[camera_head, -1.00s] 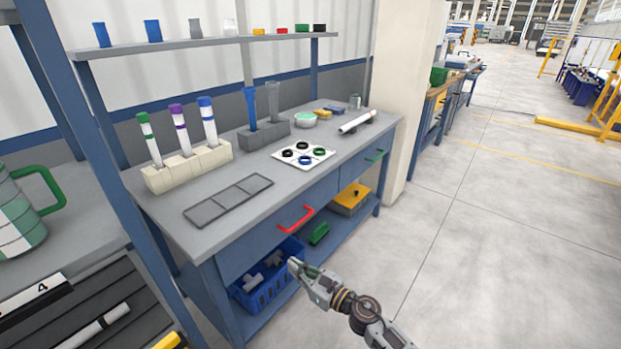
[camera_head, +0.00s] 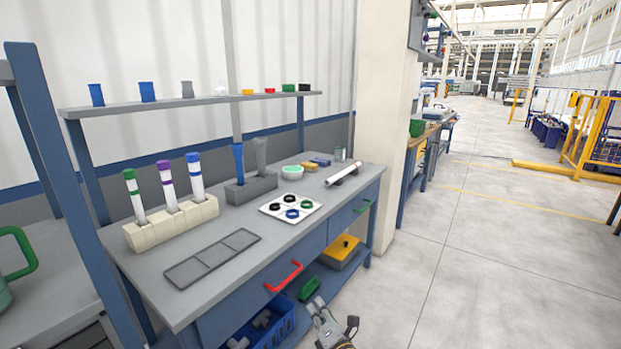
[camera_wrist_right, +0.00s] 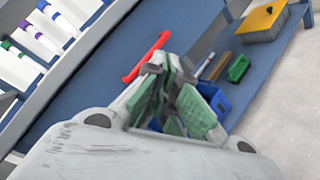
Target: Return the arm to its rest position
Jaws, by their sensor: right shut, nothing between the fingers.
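My right gripper (camera_head: 318,306) is at the bottom of the head view, in front of the workbench and below its top. It is shut and empty. In the right wrist view its green-padded fingers (camera_wrist_right: 172,95) are close together, with the red drawer handle (camera_wrist_right: 147,57) beyond them. The red handle (camera_head: 284,277) also shows in the head view, up and left of the gripper, and the two look apart. My left gripper is in neither view.
The workbench (camera_head: 225,275) holds a cream block (camera_head: 178,226) with several tubes, a grey block (camera_head: 250,189) and a ring card (camera_head: 291,207). A blue crate (camera_head: 275,330) and a yellow box (camera_head: 340,252) are on its lower shelf. The floor (camera_head: 480,260) at right is clear.

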